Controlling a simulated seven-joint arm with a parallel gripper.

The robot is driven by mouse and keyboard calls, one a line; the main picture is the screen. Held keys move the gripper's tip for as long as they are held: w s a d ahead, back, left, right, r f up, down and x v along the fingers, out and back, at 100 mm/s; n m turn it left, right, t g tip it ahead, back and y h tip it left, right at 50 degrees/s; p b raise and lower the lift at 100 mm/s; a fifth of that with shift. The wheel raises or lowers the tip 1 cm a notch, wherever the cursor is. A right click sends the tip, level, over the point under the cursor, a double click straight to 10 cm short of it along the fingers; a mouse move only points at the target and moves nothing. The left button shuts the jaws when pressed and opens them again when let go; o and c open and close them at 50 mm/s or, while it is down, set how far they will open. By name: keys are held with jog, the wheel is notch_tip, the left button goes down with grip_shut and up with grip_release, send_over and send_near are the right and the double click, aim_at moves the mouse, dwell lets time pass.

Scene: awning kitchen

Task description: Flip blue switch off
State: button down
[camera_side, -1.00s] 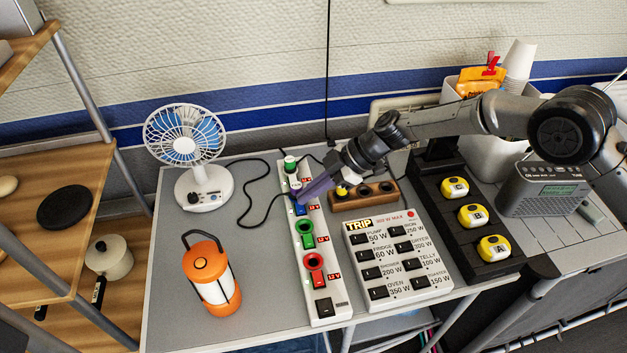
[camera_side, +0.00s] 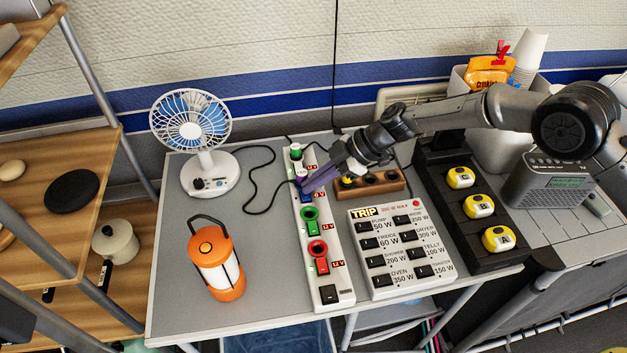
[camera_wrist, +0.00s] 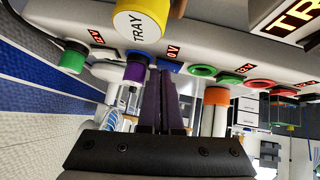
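The blue switch (camera_side: 306,197) is on the long white power strip (camera_side: 331,270), between a purple part and the green socket. My gripper (camera_side: 306,187) reaches in from the right, with its purple fingertips at the blue switch and covering part of it. In the wrist view the two fingers (camera_wrist: 161,76) lie side by side, shut, with nothing between them. A blue surface (camera_wrist: 171,67) shows just past their tips; I cannot tell whether they touch it or how the switch is tilted. The red display (camera_wrist: 173,52) beside it seems to read 0 V.
The green socket (camera_side: 311,221) and red socket (camera_side: 318,250) lie nearer on the strip. The TRIP panel (camera_side: 402,250) is to the right. A brown block (camera_side: 380,187) sits under my wrist. The fan (camera_side: 205,175) and orange lantern (camera_side: 216,265) stand to the left.

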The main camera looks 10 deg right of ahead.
jog(key=shift+s+f, duration=0.25)
jog(key=shift+s, duration=0.25)
jog(key=shift+s+f, duration=0.25)
jog(key=shift+s, duration=0.25)
jog(key=r, duration=0.5)
jog(key=shift+d+r, duration=0.1)
jog(key=shift+d, duration=0.1)
jog(key=w+v, duration=0.1)
jog(key=v, duration=0.8)
jog(key=shift+s+r, duration=0.2)
jog(key=shift+s, duration=0.35)
jog(key=shift+d, duration=0.1)
jog(key=shift+w+d+r, duration=0.1)
jog(key=shift+w+r, duration=0.15)
jog(key=shift+w, duration=0.4)
